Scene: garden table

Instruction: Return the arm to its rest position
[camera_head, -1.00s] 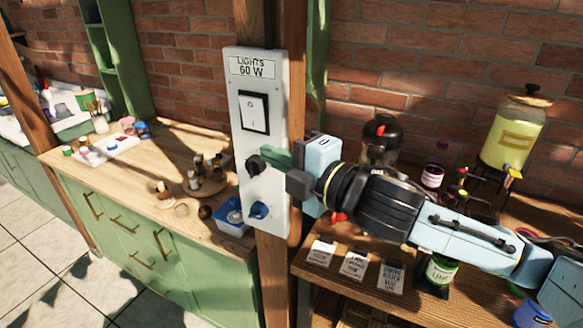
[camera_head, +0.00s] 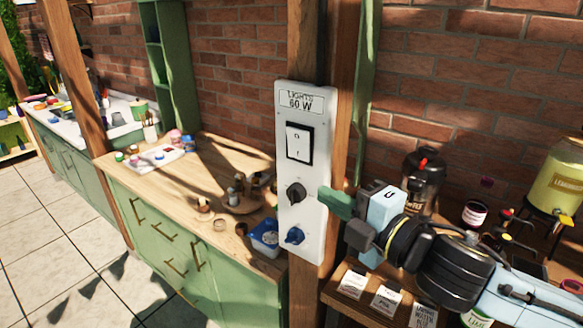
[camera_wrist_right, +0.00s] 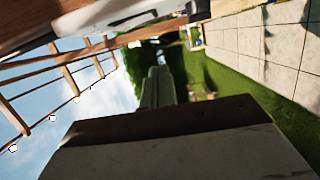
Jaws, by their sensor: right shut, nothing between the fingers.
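My right gripper (camera_head: 338,204) shows in the head view, just right of the white light panel. Its green fingers are shut and hold nothing. The fingertips point left toward the panel and stand clear of the black knob. In the right wrist view the shut fingers (camera_wrist_right: 158,90) point away over grass. The light panel (camera_head: 309,110) is fixed to a wooden post and labelled "LIGHTS 60 W". It carries a white rocker switch (camera_head: 299,142), a black knob (camera_head: 296,193) and a blue knob (camera_head: 294,236). My left gripper is not in view.
A wooden bench (camera_head: 338,288) with cards, a dark lidded jar (camera_head: 424,178) and a yellow drink dispenser (camera_head: 560,185) lies under my right arm. Left of the post stands a green cabinet (camera_head: 150,235) with small items on top. The tiled floor (camera_head: 40,220) at left is clear.

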